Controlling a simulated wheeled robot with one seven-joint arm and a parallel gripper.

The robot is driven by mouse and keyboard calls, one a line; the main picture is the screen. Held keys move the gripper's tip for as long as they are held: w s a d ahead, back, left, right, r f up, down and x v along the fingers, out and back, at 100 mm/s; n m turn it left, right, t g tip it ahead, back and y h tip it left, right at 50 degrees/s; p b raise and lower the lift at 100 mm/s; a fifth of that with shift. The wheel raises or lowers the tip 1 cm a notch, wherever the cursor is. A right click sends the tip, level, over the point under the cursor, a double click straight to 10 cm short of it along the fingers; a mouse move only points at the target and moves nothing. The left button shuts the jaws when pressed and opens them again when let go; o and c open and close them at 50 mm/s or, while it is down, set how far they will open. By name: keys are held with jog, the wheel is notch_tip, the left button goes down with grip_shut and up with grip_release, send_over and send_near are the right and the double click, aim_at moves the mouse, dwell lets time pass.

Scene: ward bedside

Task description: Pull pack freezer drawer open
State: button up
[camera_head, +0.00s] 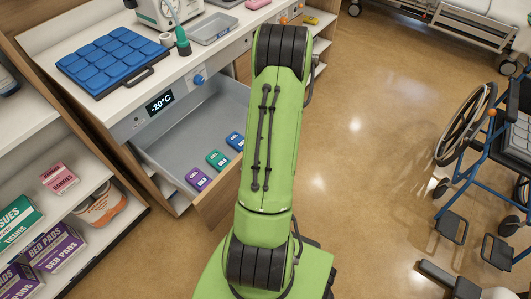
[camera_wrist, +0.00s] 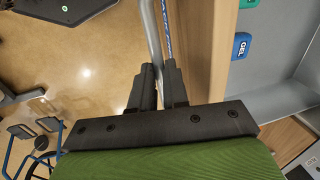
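The pack freezer drawer (camera_head: 200,125) is pulled well out below the "-20°C" display (camera_head: 159,103) in the head view. Its grey inside shows purple (camera_head: 198,179), green (camera_head: 217,159) and blue (camera_head: 235,141) gel packs lying near the front. My arm covers part of the drawer front and hides my gripper in this view. In the wrist view, my gripper (camera_wrist: 160,82) has its dark fingers close on either side of the drawer's metal handle (camera_wrist: 154,35), and they look shut on it. The wooden drawer front (camera_wrist: 207,50) is just right of the handle.
A blue padded mat (camera_head: 115,60) and a grey tray (camera_head: 211,28) lie on the counter above. A shelf with boxes such as tissues (camera_head: 17,223) stands at the left. A wheelchair (camera_head: 490,140) stands at the right. The floor (camera_head: 380,120) between is clear.

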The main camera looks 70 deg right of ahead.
jog(key=o, duration=0.5)
jog(key=shift+c, duration=0.2)
notch_tip(320, 180, up, 16)
jog(key=s+p, duration=0.3)
jog(key=p, duration=0.1)
jog(key=shift+a+f, duration=0.25)
jog(key=shift+a, duration=0.05)
jog(key=w+a+r+n+t+p, duration=0.1)
jog(key=w+a+r+n, duration=0.5)
jog(key=a, duration=0.3)
jog(key=w+a+r+n+p, duration=0.2)
jog(key=w+a+r+n, duration=0.2)
jog(key=w+a+r, duration=0.35)
jog(key=s+a+r+n, duration=0.2)
jog(key=a+n, duration=0.1)
jog(key=a, duration=0.2)
jog(key=s+a+r+n+t+p, duration=0.1)
jog(key=s+a+r+n, duration=0.2)
jog(key=a+n, duration=0.1)
jog(key=s+a+r+n+t, duration=0.1)
jog(key=s+a+r+n, duration=0.2)
jog(key=a, duration=0.4)
jog(key=shift+r, duration=0.15)
